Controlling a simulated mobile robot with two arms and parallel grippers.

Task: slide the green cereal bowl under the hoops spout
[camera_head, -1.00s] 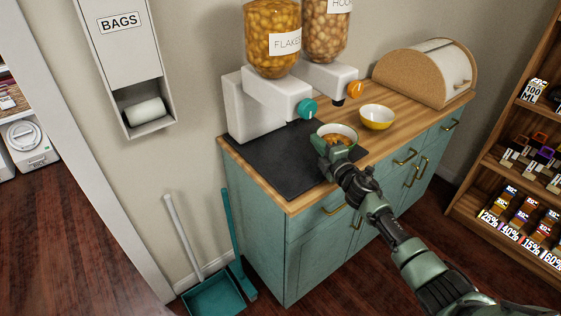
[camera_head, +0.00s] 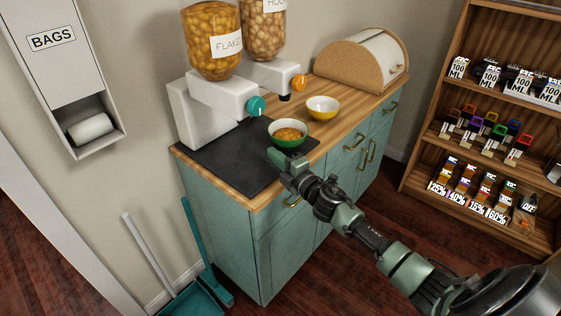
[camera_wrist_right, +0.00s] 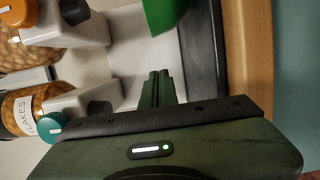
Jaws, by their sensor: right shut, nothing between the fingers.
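The green bowl (camera_head: 288,142) stands upright with orange-brown food in it, at the right end of the dark mat on the counter. The hoops dispenser (camera_head: 262,30) has an orange knob (camera_head: 300,83), and its dark spout (camera_head: 285,97) is behind the bowl; the bowl is not under it. My right gripper (camera_head: 275,155) is shut and empty, low at the bowl's front left. In the right wrist view its closed fingers (camera_wrist_right: 161,88) point toward the green bowl's side (camera_wrist_right: 163,14), with a gap between. My left gripper is not in view.
The flakes dispenser (camera_head: 212,42) with a teal knob (camera_head: 256,106) stands left. A yellow bowl (camera_head: 322,112) sits right of the green bowl, near a bread box (camera_head: 345,75). The dark mat (camera_head: 225,162) is bare at left. Shelves (camera_head: 430,150) stand at right.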

